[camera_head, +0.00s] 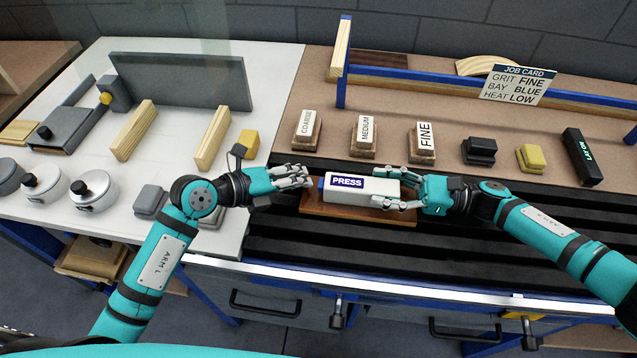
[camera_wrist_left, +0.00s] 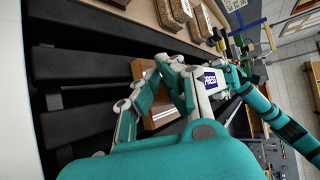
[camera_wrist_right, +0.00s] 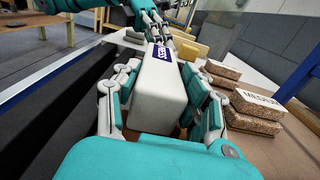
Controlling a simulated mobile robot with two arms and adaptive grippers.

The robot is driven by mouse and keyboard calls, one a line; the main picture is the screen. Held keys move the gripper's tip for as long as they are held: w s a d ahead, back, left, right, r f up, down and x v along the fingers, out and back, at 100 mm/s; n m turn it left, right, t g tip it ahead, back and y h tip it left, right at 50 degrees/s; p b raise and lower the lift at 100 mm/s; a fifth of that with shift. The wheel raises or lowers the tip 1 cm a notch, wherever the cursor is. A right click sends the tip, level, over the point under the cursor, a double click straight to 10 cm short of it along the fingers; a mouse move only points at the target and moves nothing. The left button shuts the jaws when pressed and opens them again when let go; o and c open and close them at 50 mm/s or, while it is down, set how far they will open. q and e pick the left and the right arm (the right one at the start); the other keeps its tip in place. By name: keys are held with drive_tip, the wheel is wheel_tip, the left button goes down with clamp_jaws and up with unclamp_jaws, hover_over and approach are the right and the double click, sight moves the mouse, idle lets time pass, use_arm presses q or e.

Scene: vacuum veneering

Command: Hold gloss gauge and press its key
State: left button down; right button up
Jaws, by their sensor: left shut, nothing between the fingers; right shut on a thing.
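The gloss gauge (camera_head: 362,189) is a white box with a dark blue PRESS label at its left end. It lies over a brown wooden board (camera_head: 350,217) on the black slats. My right gripper (camera_head: 394,189) is shut on the gauge's right part, one finger on each long side; the right wrist view shows the gauge (camera_wrist_right: 158,95) between the fingers. My left gripper (camera_head: 306,177) is shut and empty, its fingertips close to the gauge's left end, where a bit of blue shows. Whether they touch it I cannot tell. The label also shows in the left wrist view (camera_wrist_left: 210,79).
Sanding blocks marked COARSE (camera_head: 306,130), MEDIUM (camera_head: 364,137) and FINE (camera_head: 423,143) stand behind the gauge. Black (camera_head: 480,151) and yellow (camera_head: 531,158) blocks sit further right, below a job card (camera_head: 518,84). Black slats (camera_head: 290,240) lie bare in front.

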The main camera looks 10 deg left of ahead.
use_arm(q)
drive_tip(key=shift+d, duration=0.35)
drive_tip(key=shift+d, duration=0.65)
idle(0.6)
idle(0.3)
drive_tip(key=shift+a, duration=1.05)
drive_tip(key=a, duration=0.5)
idle(0.5)
use_arm(e)
drive_tip(key=o, duration=1.3)
